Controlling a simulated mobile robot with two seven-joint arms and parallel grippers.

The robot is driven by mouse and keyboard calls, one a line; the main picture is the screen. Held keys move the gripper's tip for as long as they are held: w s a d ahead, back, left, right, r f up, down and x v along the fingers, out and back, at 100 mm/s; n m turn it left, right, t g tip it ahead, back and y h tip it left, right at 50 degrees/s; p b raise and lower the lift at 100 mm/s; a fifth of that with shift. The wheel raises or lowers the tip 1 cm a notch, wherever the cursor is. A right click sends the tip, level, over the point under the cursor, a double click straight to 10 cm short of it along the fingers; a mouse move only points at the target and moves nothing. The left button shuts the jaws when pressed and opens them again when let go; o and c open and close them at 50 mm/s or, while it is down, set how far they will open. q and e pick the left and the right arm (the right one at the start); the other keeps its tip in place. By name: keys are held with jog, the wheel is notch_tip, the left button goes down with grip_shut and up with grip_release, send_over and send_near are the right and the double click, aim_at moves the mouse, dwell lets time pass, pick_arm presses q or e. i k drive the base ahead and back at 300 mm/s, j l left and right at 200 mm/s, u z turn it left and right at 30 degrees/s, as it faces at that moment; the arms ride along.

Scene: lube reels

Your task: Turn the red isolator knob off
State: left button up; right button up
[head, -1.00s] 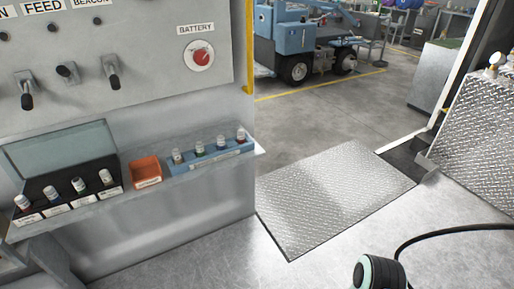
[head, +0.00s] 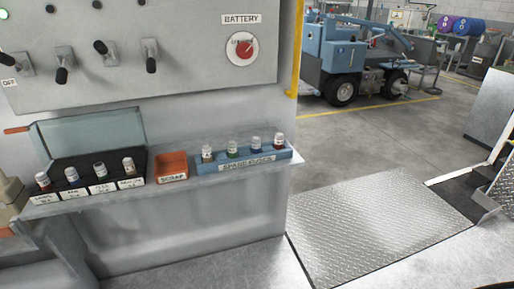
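The red isolator knob (head: 243,49) sits on a round white plate under a "BATTERY" label (head: 241,19). It is at the upper right of the grey control panel (head: 190,62). Its red pointer looks tilted, but the small lettering on the plate is too blurred to read. Neither of my grippers shows in the head view, and nothing touches the knob.
Black toggle levers (head: 151,60) stick out of the panel to the left. Below, a shelf (head: 270,177) holds a black case of vials (head: 70,162), an orange scrap bin (head: 173,165) and a blue vial rack (head: 244,164). Open floor and a tread plate (head: 385,225) lie right.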

aim_at(244, 50)
jog(key=j+z, duration=0.25)
jog(key=j, duration=0.45)
jog(key=k+j+z, duration=0.25)
jog(key=j, duration=0.45)
jog(key=i, duration=0.1)
